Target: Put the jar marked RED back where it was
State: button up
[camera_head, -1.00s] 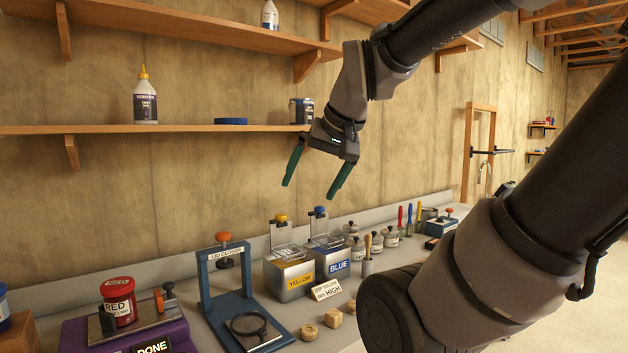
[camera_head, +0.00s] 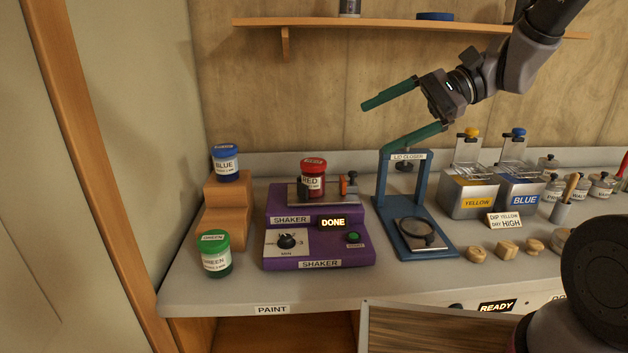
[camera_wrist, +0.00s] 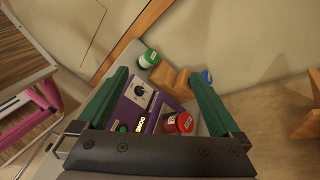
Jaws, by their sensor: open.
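The red-lidded jar marked RED (camera_head: 313,179) stands upright on the plate of the purple shaker (camera_head: 318,243), between the clamp parts. The shaker's display reads DONE. The jar also shows in the wrist view (camera_wrist: 179,124), beyond my right finger's inner side. My gripper (camera_head: 388,124) is open and empty in the air, above and to the right of the shaker, near the lid closer (camera_head: 387,200). A stepped wooden stand (camera_head: 228,205) is left of the shaker. The BLUE jar (camera_head: 226,162) is on its upper step. The GREEN jar (camera_head: 214,253) stands in front, at its foot.
Yellow (camera_head: 470,195) and blue (camera_head: 520,190) dip tanks stand right of the lid closer. Small wooden pieces (camera_head: 505,247) lie in front of them. A wall shelf (camera_head: 380,25) runs above. A wooden post (camera_head: 100,150) borders the left.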

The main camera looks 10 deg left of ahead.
jog(key=w+a+f+m+t+y, duration=0.3)
jog(key=w+a+f+m+y, duration=0.25)
jog(key=w+a+m, duration=0.2)
jog(key=w+a+f+m+t, duration=0.2)
jog(key=w+f+m+t, duration=0.3)
jog(key=f, duration=0.1)
jog(key=m+t+h, duration=0.3)
jog(key=m+t, duration=0.2)
send_near(314, 173)
jog(key=w, duration=0.1)
jog(key=w+f, duration=0.1)
jog(key=w, duration=0.1)
jog(key=shift+a, duration=0.1)
jog(key=shift+w+f, duration=0.2)
jog(key=shift+f, duration=0.1)
jog(key=x, duration=1)
jog(key=shift+a, duration=0.25)
grip_shut()
